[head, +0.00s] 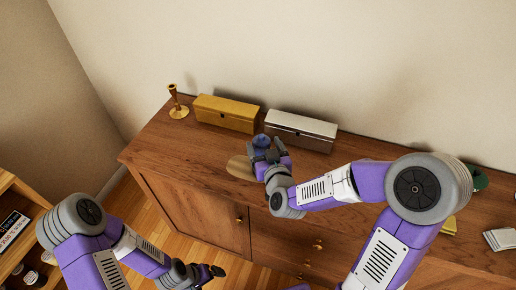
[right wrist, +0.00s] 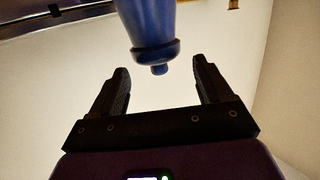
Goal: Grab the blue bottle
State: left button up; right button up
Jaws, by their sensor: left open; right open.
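The blue bottle (head: 261,140) shows only in part in the head view, on the cabinet top in front of the boxes, with my right gripper (head: 267,154) at it. In the right wrist view the bottle (right wrist: 152,25) is dark blue with a narrow neck and a small tip. The tip points down the picture, toward the space between the open fingers of my right gripper (right wrist: 161,82). A gap shows on both sides, and neither finger touches the bottle. My left gripper (head: 208,273) is low in front of the cabinet, open and empty.
A gold candlestick (head: 178,103), a gold box (head: 226,113) and a silver box (head: 300,130) stand along the back of the cabinet top (head: 165,140). A tan round board (head: 240,167) lies left of my right gripper. A green item (head: 480,179) is at right.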

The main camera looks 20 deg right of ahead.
aim_at(263, 139)
jog(key=shift+w+d+f, duration=0.1)
jog(key=shift+w+f, duration=0.05)
jog(key=shift+w, duration=2.8)
jog(key=shift+c, duration=0.4)
